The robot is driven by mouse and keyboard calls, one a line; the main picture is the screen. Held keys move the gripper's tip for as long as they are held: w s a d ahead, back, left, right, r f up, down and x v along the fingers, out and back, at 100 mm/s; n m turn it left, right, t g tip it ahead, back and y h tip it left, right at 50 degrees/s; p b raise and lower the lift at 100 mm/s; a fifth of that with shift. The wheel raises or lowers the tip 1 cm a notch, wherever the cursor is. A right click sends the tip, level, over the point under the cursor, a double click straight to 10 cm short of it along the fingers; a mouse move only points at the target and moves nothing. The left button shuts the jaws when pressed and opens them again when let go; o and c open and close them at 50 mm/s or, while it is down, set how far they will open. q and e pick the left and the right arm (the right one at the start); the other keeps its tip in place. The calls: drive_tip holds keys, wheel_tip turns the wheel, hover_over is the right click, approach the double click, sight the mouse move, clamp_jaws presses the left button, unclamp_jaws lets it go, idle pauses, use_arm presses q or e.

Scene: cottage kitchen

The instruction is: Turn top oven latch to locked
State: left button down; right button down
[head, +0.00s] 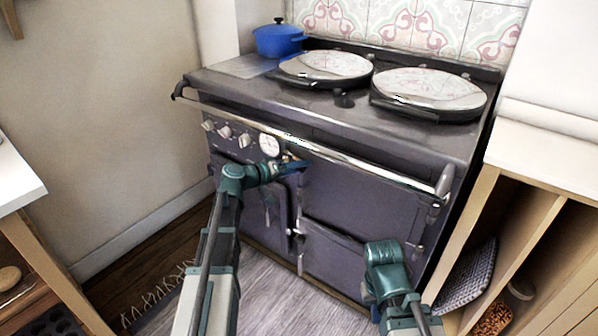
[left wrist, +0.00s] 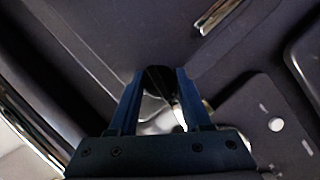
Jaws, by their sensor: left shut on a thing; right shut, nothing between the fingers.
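The grey range oven (head: 350,205) stands against the tiled wall, its doors shut. My left gripper (head: 300,166) is at the upper oven doors, just right of the round dial. It is shut on the top oven latch (left wrist: 158,78), whose dark end shows between the fingertips in the left wrist view, where my left gripper (left wrist: 158,85) fills the lower middle. In the head view the gripper mostly hides the latch, so its exact angle is unclear. My right gripper (head: 387,270) is low before the right oven door, shut and empty, its fingertips poorly visible.
A chrome rail (head: 320,150) runs across the oven front above the left gripper. Knobs (head: 225,131) and a dial (head: 269,145) lie to the left. A blue pot (head: 277,40) stands on top. A wooden shelf unit (head: 535,215) is close on the right.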

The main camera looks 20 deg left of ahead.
use_arm(q)
drive_tip(key=shift+f+n+h+b, duration=0.1)
drive_tip(key=shift+n+h+b, duration=0.4)
drive_tip(key=shift+n, duration=0.4)
drive_tip(key=shift+c, duration=1.7)
unclamp_jaws()
drive_tip(key=shift+a, duration=0.1)
drive_tip(key=p+v, duration=0.2)
drive_tip(key=v, duration=1.1)
drive_tip(key=shift+s+a, duration=0.2)
drive_tip(key=shift+s, duration=0.15)
